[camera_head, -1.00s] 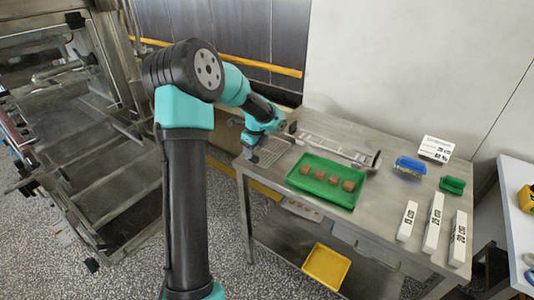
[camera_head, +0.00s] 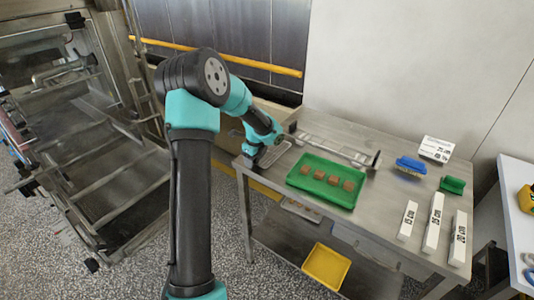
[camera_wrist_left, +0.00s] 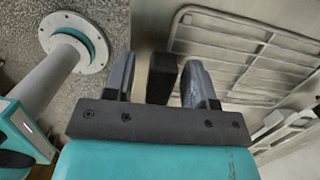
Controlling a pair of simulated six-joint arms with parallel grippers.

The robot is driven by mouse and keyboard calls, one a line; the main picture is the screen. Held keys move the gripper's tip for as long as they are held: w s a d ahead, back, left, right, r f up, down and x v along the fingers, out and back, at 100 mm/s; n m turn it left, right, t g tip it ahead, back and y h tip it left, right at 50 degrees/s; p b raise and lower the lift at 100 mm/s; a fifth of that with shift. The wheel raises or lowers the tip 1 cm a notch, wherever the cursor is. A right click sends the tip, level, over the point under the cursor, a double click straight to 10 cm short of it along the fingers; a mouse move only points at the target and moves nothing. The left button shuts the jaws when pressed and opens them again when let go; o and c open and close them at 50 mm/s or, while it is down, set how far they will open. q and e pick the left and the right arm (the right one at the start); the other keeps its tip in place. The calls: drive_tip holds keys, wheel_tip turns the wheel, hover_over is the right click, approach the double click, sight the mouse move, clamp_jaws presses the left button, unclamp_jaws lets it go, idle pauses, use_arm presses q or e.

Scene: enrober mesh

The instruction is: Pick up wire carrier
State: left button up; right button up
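The wire carrier (camera_head: 277,153) lies on the left end of the steel table, partly hidden behind my left gripper in the head view. In the left wrist view its wire grid (camera_wrist_left: 245,55) fills the upper right. A black block (camera_wrist_left: 161,78), which looks like its handle, stands between my left gripper's fingers (camera_wrist_left: 160,85). Gaps show on both sides of the block, so the fingers are open around it. In the head view the left gripper (camera_head: 251,162) is low at the table's left edge. My right gripper is not in view.
A green tray (camera_head: 344,199) with several brown pieces sits right of the carrier. A long metal rail frame (camera_head: 335,148) lies behind it. A blue brush (camera_head: 410,166), green item (camera_head: 452,184) and white labelled blocks (camera_head: 433,222) lie further right.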

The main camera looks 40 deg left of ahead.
use_arm(q)
clamp_jaws()
drive_tip(key=shift+r, duration=0.1)
idle(0.3)
drive_tip(key=shift+r, duration=1.75)
drive_tip(key=s+d+r, duration=0.1)
drive_tip(key=s+d, duration=0.9)
drive_tip(key=d, duration=0.2)
drive_tip(key=shift+s+r, duration=0.2)
drive_tip(key=shift+s, duration=0.05)
